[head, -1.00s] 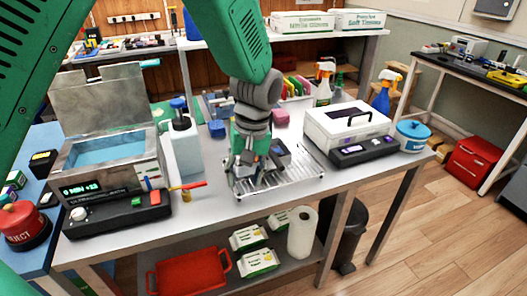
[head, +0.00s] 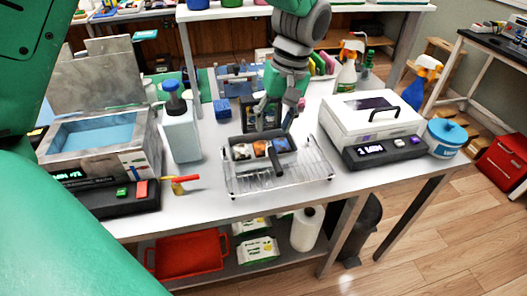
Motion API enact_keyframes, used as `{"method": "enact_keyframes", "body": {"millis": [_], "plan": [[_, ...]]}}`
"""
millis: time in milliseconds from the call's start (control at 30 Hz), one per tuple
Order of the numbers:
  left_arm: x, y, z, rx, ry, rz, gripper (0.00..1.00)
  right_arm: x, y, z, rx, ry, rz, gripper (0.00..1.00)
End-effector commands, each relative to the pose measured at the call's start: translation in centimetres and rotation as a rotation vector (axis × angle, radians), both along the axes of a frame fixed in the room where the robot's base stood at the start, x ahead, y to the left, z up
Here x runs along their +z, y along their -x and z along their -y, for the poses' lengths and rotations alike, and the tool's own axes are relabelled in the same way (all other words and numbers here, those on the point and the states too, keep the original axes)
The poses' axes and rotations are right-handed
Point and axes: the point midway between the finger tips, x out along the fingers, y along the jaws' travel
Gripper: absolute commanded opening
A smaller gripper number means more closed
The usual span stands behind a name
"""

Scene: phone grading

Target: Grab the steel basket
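The steel basket (head: 238,143) is a small grey rectangular tray with a dark handle (head: 277,160) pointing toward me. Several coloured pieces lie in it. It sits on a wire rack (head: 312,172) on the grey bench, near the front edge. My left gripper (head: 275,122) is just behind and above the basket, pointing down. Its two fingers are spread apart, with nothing visible between them, and it looks clear of the handle. My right gripper is out of view.
An open-lidded bath (head: 100,135) with blue liquid stands left, beside a white pump bottle (head: 181,135) and a red-handled valve (head: 183,180). A white-lidded machine (head: 373,120) and a blue-lidded tub (head: 446,137) stand right. A dark box (head: 250,112) is behind the gripper.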

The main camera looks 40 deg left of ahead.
Motion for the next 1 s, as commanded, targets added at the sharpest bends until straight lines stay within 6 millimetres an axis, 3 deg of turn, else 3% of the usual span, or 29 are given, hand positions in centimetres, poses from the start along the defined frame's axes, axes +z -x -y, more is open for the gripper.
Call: {"method": "enact_keyframes", "body": {"millis": [100,333,600,900,933,1000], "plan": [[-1.9,0.2,-0.1,0.000,-0.001,-0.002,0.39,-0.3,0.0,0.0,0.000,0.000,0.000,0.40],[-3.4,0.6,-0.1,0.000,0.000,-0.001,0.39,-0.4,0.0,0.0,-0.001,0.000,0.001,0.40],[-7.3,1.3,-0.2,0.002,0.003,-0.002,0.39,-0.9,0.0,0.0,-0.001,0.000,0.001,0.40],[-7.8,1.4,-0.1,0.000,0.001,0.001,0.39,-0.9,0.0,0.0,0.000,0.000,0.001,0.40],[-7.8,1.4,-0.1,0.000,0.001,0.001,0.35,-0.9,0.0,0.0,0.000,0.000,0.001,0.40],[-7.8,1.4,-0.1,0.000,0.001,0.001,0.10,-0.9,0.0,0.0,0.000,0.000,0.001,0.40]]}}
